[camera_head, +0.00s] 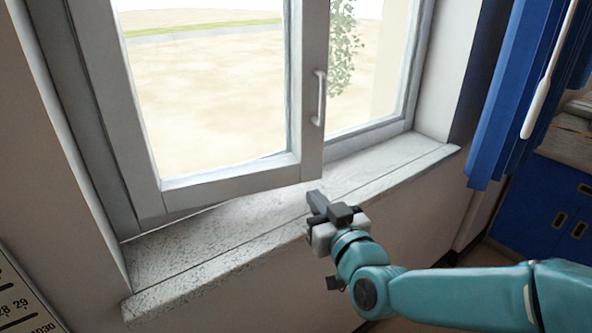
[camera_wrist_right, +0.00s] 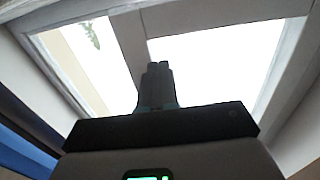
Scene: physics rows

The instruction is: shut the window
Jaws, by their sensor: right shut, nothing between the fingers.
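The window sash (camera_head: 309,150) has a pale grey frame and stands swung inward over the sill, its right edge away from the window frame (camera_head: 372,140). A white upright handle (camera_head: 319,98) is on the sash's right stile. My right gripper (camera_head: 314,199) is shut and empty, just below the sash's lower right corner, over the sill's front part; I cannot tell whether it touches the sill. In the right wrist view, my shut fingers (camera_wrist_right: 157,85) point up toward the window, with a frame bar (camera_wrist_right: 130,50) behind them. My left gripper is not in view.
The speckled stone sill (camera_head: 215,240) runs below the window, bare. A blue curtain or shutter (camera_head: 510,90) hangs at the right, with a blue cabinet (camera_head: 560,205) beyond. A printed scale or chart (camera_head: 22,300) is at the lower left.

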